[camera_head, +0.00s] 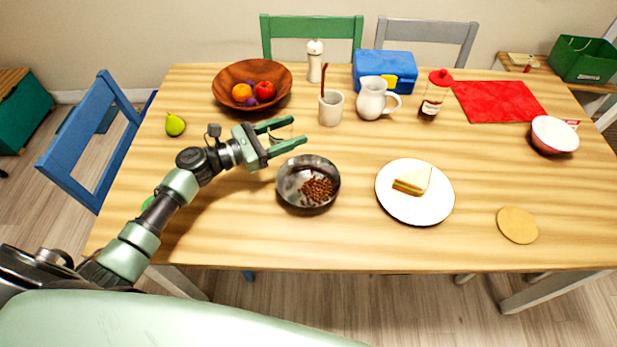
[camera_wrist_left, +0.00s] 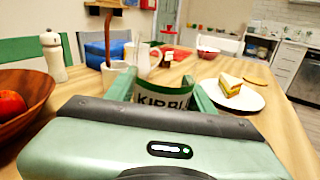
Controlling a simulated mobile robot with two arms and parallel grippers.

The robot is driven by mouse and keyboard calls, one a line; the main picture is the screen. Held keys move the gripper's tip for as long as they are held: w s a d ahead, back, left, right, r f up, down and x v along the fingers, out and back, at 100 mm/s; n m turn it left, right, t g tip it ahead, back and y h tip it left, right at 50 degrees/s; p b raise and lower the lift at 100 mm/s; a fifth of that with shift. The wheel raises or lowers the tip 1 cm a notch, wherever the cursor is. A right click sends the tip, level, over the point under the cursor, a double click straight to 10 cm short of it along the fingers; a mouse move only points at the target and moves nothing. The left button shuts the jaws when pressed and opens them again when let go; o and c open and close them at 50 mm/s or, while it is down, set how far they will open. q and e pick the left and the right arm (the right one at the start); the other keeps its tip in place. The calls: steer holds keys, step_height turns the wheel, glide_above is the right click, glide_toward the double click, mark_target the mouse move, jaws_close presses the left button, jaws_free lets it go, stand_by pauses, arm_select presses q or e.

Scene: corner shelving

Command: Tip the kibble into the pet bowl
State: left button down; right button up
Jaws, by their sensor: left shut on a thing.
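The pet bowl (camera_head: 290,187) is a round metal bowl near the middle of the table. A heap of brown kibble (camera_head: 318,189) lies in it, toward its right side. My left gripper (camera_head: 287,138) is above the table, behind and left of the bowl in the head view. In the left wrist view, its green fingers (camera_wrist_left: 163,92) are shut on a container (camera_wrist_left: 160,95) with a white label reading "KIBB…" and dark green bands. My gripper body hides its lower part. The container is hard to make out in the head view. My right gripper is out of view.
Behind stand a wooden fruit bowl (camera_head: 226,101), a beige cup (camera_head: 331,115), a white pitcher (camera_head: 371,103) and a sauce bottle (camera_head: 431,103). A plate (camera_head: 428,211) with a sandwich is right of the pet bowl.

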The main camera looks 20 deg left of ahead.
arm_select(q)
steer(key=shift+s+d+r+m+g+y, duration=0.25)
steer(key=shift+d+m, duration=0.25)
steer(key=shift+m, duration=0.6)
steer(key=shift+s+d+r+m+g+y, duration=0.1)
steer(key=shift+s+d+m+y, duration=0.25)
steer(key=shift+m, duration=0.75)
steer(key=shift+s+d+f+m+y, duration=0.1)
steer(key=shift+d+f+m+y, duration=0.1)
steer(key=shift+m, duration=0.55)
steer(key=shift+s+d+f+m+y, duration=0.1)
steer(key=shift+d+f+m+y, duration=0.1)
steer(key=shift+m, duration=0.6)
steer(key=shift+s+d+f+m+y, duration=0.1)
steer(key=shift+f+m+y, duration=0.1)
steer(key=shift+m, duration=0.55)
steer(key=shift+w+f+m, duration=0.15)
steer(key=shift+m, duration=0.45)
steer(key=shift+r+m+y+p, duration=0.4)
steer(key=shift+r+m+p, duration=0.25)
steer(key=shift+p, duration=0.6)
steer(key=shift+f+m, duration=0.45)
steer(key=shift+d+m+y+p, duration=0.1)
steer(key=shift+m+y+p, duration=0.2)
steer(key=shift+m, duration=0.1)
steer(key=shift+s+d+r+m+t+p, duration=0.2)
steer(key=shift+r+m+t+p, duration=0.3)
steer(key=shift+p, duration=0.45)
